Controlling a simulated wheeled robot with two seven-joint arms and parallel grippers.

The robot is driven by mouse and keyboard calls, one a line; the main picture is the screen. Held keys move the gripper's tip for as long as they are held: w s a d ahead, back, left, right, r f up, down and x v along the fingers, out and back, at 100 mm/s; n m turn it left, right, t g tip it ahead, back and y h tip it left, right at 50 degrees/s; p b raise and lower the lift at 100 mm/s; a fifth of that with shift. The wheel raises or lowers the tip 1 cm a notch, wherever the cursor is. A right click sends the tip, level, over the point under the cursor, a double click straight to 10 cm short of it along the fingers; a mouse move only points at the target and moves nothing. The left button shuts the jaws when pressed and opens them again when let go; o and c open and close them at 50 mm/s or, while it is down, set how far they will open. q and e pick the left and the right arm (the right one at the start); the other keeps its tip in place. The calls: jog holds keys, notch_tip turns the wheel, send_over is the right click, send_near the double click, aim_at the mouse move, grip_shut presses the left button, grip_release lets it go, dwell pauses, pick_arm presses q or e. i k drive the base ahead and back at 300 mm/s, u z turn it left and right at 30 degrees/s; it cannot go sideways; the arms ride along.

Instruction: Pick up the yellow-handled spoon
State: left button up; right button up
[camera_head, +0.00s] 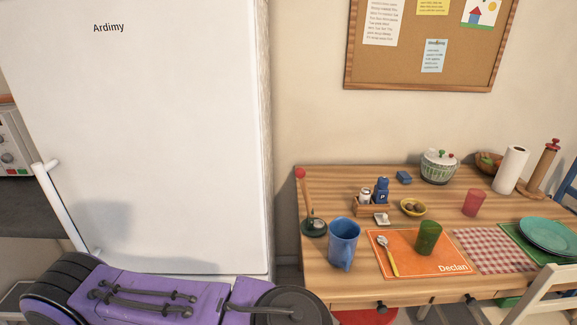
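The yellow-handled spoon (393,265) lies on the left part of an orange placemat (420,263) marked "Declan" on the wooden table. Its bowl end points away from me and its handle points towards the table's front edge. A green cup (428,238) stands on the same mat to the right of the spoon. A blue mug (343,243) stands to the left of the mat. Part of my purple arm crosses the bottom left, but neither gripper shows.
The table (325,283) also holds a condiment caddy, a small yellow bowl (413,207), a red cup (473,203), a checked cloth and a teal plate (547,236). A white chair (540,296) stands at the front right. A tall white fridge (165,130) fills the left.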

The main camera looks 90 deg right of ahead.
aim_at(383, 240)
jog(key=z, duration=2.45)
